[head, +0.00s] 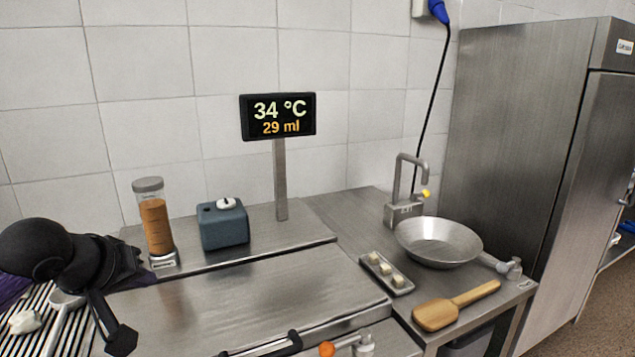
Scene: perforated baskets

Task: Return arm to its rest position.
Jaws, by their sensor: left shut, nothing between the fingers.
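My left arm comes in from the left as a black, rounded link. My left gripper (119,337) hangs low at the left of the steel counter (255,290), near its front left part. It is shut and empty. It is apart from the jar (156,226) and the blue-grey box (223,226) behind it. My right arm and right gripper are not in view.
A display (278,117) on a post reads 34 °C and 29 ml. To the right are a steel pan (440,240), a tap (405,192), a small tray (387,274) and a wooden paddle (455,306). A slatted rack (18,338) lies at left. The counter's middle is clear.

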